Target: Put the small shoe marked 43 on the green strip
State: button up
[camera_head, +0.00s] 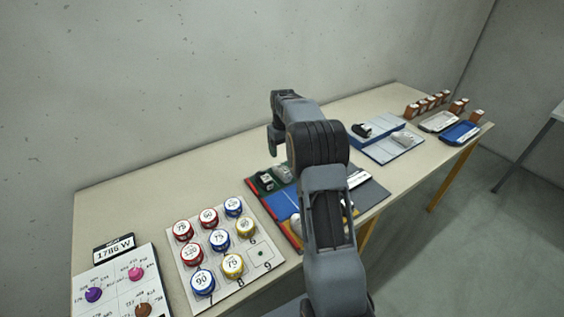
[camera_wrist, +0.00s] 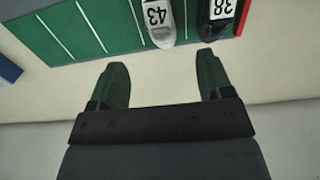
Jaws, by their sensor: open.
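The shoe marked 43 (camera_wrist: 158,24) is light grey with a white label, at the top of the wrist view. It lies over the green strip (camera_wrist: 85,30) toward its right end, with one end at the strip's lower edge. A black shoe marked 38 (camera_wrist: 219,20) sits just right of it. My gripper (camera_wrist: 164,66) is open and empty, its two dark green fingers spread below the 43 shoe, apart from it. In the head view, a black shoe (camera_head: 265,181) and a grey shoe (camera_head: 282,172) show left of my arm. My arm hides part of that board.
A board with several round, numbered tins (camera_head: 219,240) stands left of the shoe board. A light blue tray (camera_head: 385,146) with a black and a grey item is at the right. A blue object (camera_wrist: 8,68) shows at the left of the wrist view.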

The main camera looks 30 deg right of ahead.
jog(key=s+a+r+t, duration=0.2)
jog(key=s+a+r, duration=0.7)
jog(key=s+a, duration=0.15)
jog(key=s+a+f+t, duration=0.1)
jog(key=s+a, duration=0.2)
jog(key=s, duration=0.6)
jog(key=s+a+f+m, duration=0.1)
jog(key=s+a, duration=0.2)
jog(key=s, duration=0.6)
jog(key=shift+s+f+t, duration=0.15)
jog(key=shift+f+t, duration=0.25)
